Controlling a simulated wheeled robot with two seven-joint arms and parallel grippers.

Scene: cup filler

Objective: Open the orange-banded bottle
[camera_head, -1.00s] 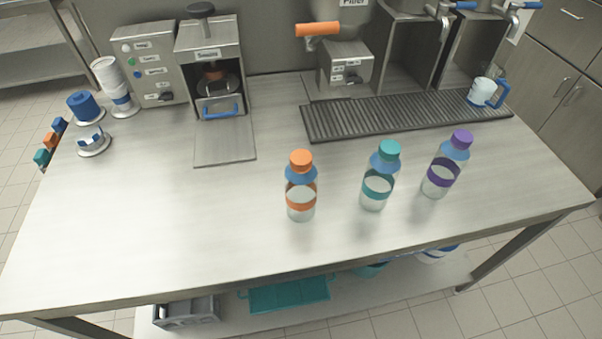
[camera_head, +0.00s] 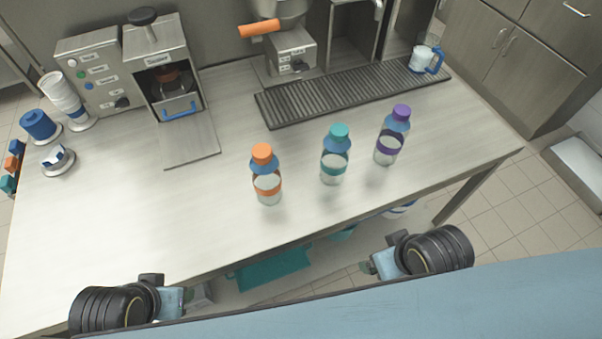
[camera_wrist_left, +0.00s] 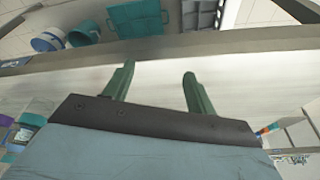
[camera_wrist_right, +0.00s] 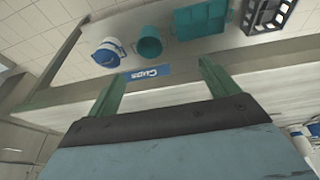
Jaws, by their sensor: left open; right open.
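The orange-banded bottle (camera_head: 267,190) stands upright on the steel table in the head view, its orange cap (camera_head: 262,153) on top. It is the leftmost of three bottles. My left gripper shows open and empty in the left wrist view (camera_wrist_left: 154,80). My right gripper shows open and empty in the right wrist view (camera_wrist_right: 161,80). In the head view my two forearms are at the bottom left and bottom right, near the table's front edge, well apart from the bottle. The fingers are not clear there.
A teal-banded bottle (camera_head: 334,168) and a purple-banded bottle (camera_head: 388,149) stand to the right. Behind are a drip grate (camera_head: 350,92), a blue-handled mug (camera_head: 424,59) and steel machines. A blue canister (camera_head: 38,125) stands at the left. The table's front left is clear.

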